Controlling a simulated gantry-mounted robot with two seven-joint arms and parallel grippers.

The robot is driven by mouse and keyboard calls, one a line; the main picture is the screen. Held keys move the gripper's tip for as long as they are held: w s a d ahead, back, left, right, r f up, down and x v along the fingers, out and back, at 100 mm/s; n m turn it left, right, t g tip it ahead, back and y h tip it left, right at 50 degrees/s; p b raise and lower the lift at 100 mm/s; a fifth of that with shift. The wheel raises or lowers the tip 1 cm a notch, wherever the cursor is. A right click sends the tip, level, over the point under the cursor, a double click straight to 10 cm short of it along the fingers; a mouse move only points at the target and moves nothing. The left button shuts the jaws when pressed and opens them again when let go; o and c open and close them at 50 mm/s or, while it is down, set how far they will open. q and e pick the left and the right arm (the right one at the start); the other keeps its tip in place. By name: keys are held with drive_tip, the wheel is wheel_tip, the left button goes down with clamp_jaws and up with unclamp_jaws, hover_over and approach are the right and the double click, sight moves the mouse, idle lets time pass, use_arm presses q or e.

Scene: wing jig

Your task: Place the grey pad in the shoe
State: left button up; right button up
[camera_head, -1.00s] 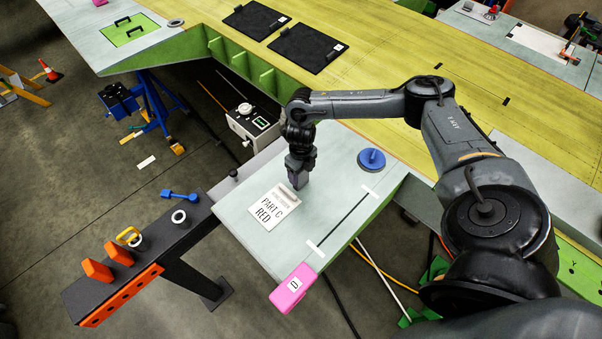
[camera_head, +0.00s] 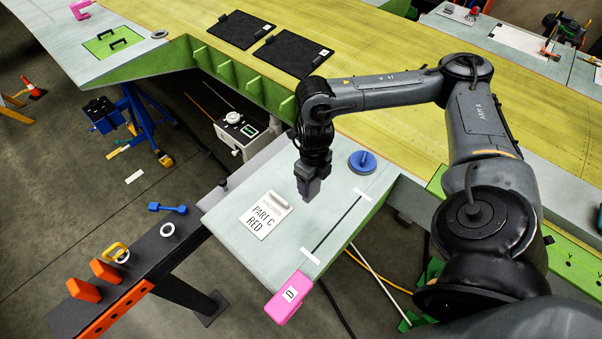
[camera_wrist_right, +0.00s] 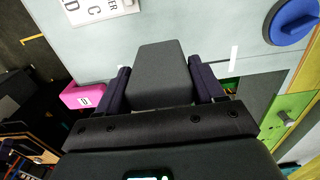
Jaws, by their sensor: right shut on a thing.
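The grey pad (camera_wrist_right: 162,75) is a dark grey block with a tapered front. My right gripper (camera_wrist_right: 163,88) is shut on it, with a dark finger on each side. In the head view the right gripper (camera_head: 308,190) points down above the pale panel, right of the PART C RED card (camera_head: 262,217). It appears held clear of the panel, but the gap is hard to judge. I cannot tell for certain which thing is the shoe. My left gripper is not in view.
A blue disc with a knob (camera_head: 362,161) stands right of the gripper. A pink block marked D (camera_head: 288,297) sits at the panel's near corner. A black bench (camera_head: 150,250) with orange blocks, a yellow handle and a white ring lies left.

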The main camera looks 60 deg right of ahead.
drive_tip(key=shift+s+a+r, duration=0.45)
drive_tip(key=shift+s+r, duration=0.25)
drive_tip(key=shift+s, duration=0.15)
drive_tip(key=shift+w+r, duration=0.2)
